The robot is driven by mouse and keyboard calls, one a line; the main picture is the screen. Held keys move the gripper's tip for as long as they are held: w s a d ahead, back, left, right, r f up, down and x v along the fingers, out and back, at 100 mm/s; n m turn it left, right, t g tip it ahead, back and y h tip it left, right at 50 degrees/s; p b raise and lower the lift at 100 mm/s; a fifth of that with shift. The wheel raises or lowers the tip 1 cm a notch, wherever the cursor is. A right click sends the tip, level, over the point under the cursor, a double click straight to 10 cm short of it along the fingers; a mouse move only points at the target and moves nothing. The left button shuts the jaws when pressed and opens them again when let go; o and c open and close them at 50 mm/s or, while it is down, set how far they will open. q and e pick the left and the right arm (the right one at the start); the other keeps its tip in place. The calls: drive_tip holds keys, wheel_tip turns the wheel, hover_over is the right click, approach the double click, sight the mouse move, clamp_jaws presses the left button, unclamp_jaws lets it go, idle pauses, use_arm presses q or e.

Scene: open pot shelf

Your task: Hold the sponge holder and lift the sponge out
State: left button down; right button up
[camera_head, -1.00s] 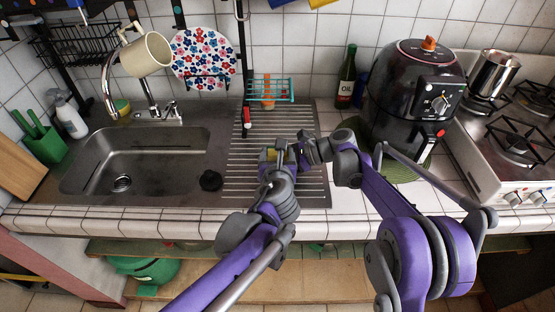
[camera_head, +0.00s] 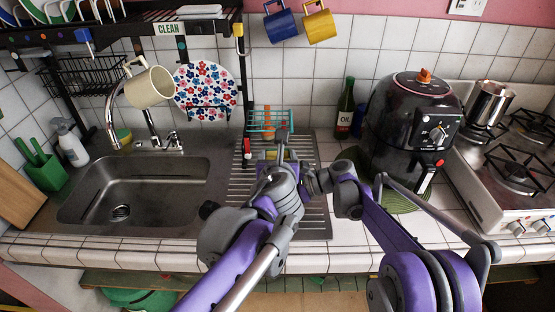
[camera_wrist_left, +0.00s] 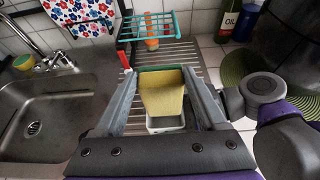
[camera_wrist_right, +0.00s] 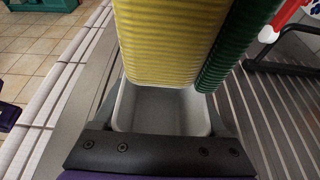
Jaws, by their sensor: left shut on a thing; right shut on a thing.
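My left gripper (camera_head: 282,142) is shut on a yellow sponge with a green side (camera_wrist_left: 162,94), which sits between its fingers in the left wrist view. In the right wrist view the sponge (camera_wrist_right: 170,40) is large and upright, raised above the grey-white sponge holder (camera_wrist_right: 160,110). The holder's inside looks empty. I cannot tell whether the sponge's lower edge clears the rim. My right gripper (camera_head: 308,180) is shut on the holder, with its fingers along the holder's sides. The holder (camera_wrist_left: 165,124) also shows below the sponge in the left wrist view. The arms hide it in the head view.
The ribbed drainboard (camera_head: 240,195) lies below, with the sink (camera_head: 135,190) to its left. A teal wire rack (camera_head: 270,121) stands behind. An oil bottle (camera_head: 345,110) and a black air fryer (camera_head: 410,125) stand right. Another sponge (camera_head: 123,134) lies behind the sink.

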drive_tip(key=o, duration=1.3)
drive_tip(key=shift+o, duration=0.2)
drive_tip(key=v, duration=1.2)
drive_tip(key=shift+s+f, duration=0.1)
